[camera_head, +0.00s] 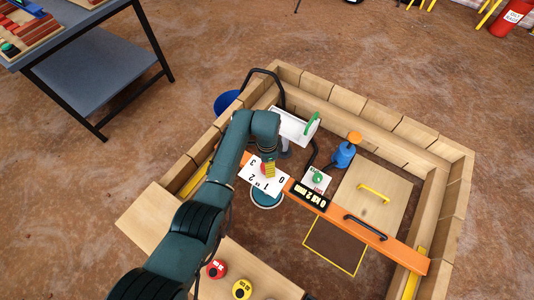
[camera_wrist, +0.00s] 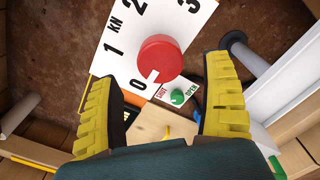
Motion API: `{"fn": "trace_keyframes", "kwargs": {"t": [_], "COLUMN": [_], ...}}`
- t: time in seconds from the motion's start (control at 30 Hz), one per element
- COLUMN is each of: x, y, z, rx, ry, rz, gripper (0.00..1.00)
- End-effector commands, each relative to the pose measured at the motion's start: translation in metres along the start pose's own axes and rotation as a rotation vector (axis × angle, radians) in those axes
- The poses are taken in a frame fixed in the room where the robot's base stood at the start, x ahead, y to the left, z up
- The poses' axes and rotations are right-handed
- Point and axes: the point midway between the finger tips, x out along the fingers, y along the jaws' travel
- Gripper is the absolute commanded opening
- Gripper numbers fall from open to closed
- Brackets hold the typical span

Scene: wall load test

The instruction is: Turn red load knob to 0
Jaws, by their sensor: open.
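The red load knob (camera_wrist: 160,55) is a round disc on a white dial plate (camera_wrist: 112,67) marked 0, 1, 2, 3 and KN. Its white notch is on its lower side in the wrist view, close to the 0. My gripper (camera_wrist: 160,75) is open, with its yellow ribbed fingers to the left and right of the knob, apart from it in the picture. In the head view my gripper (camera_head: 269,170) is over the upper part of the dial plate (camera_head: 257,183) and mostly hides the knob.
The plate is on an orange beam (camera_head: 350,228) across a wooden-walled pit. A green knob (camera_head: 318,177) on a SHUT/OPEN plate, a blue bottle-like object (camera_head: 344,155) with an orange top and a white box (camera_head: 297,126) are close by. A black handle (camera_head: 365,227) sits on the beam.

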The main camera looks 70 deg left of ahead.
Motion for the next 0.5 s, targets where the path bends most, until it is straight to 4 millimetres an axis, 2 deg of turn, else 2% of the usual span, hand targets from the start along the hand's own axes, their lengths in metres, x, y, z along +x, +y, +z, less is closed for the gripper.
{"fn": "trace_keyframes", "kwargs": {"t": [0.03,0.2,0.33,0.5], "x": [-0.014,-0.053,-0.07,-0.076], "y": [-0.001,0.0,0.0,0.001], "z": [-0.001,0.0,0.0,0.0], "rx": [0.0,0.0,0.0,0.0], "ry": [0.003,0.001,0.0,-0.001], "rz": [-0.005,-0.003,0.0,0.001], "gripper": [0.82,0.82,0.82,0.82]}}
